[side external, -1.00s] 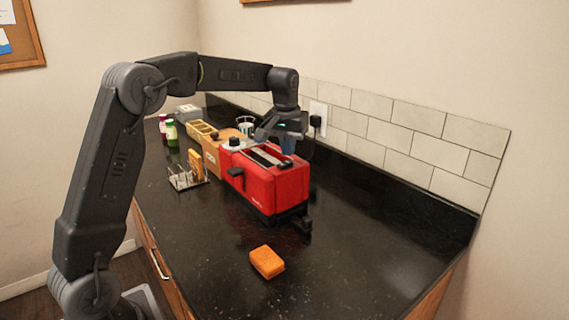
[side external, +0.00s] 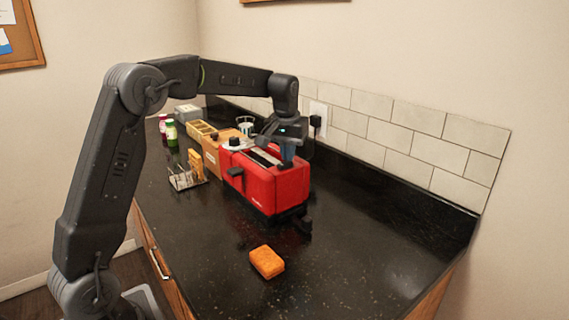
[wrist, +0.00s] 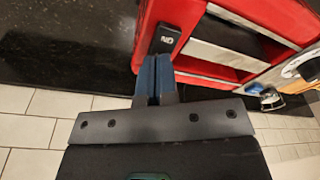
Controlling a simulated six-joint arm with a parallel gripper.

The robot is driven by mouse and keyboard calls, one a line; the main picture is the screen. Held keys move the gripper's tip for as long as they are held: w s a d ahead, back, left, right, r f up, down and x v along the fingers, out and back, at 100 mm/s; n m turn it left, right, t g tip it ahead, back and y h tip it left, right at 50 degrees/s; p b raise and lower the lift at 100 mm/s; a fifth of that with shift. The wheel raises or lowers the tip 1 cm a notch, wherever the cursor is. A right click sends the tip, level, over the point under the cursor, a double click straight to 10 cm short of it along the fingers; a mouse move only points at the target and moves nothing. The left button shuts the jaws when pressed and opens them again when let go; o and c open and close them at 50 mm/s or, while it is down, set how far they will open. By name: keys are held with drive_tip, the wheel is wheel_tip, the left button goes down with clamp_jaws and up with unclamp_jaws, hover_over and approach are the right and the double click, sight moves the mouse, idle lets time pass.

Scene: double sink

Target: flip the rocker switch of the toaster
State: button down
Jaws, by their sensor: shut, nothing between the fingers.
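The red toaster (side external: 270,188) stands on the dark counter, with slots on top and a black lever on its left side. My gripper (side external: 288,160) is over the back edge of the toaster's top, fingers pointing down. In the wrist view the toaster (wrist: 147,32) fills the upper part. Its black rocker switch (wrist: 165,38) with a white mark lies on the red top beside a slot. My shut, empty blue fingers (wrist: 154,60) end just short of the switch in that view; whether they touch the toaster is unclear. The side view does not show the switch.
A cardboard box (side external: 211,157), toast rack (side external: 186,177) and bottles (side external: 171,133) stand beyond the toaster. An orange sponge (side external: 267,262) lies in front. A tiled wall (side external: 400,140) and outlet (side external: 317,115) are close behind my gripper. The front counter is mostly clear.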

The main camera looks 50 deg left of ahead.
drive_tip(key=shift+f, duration=0.45)
drive_tip(key=shift+r, duration=3.55)
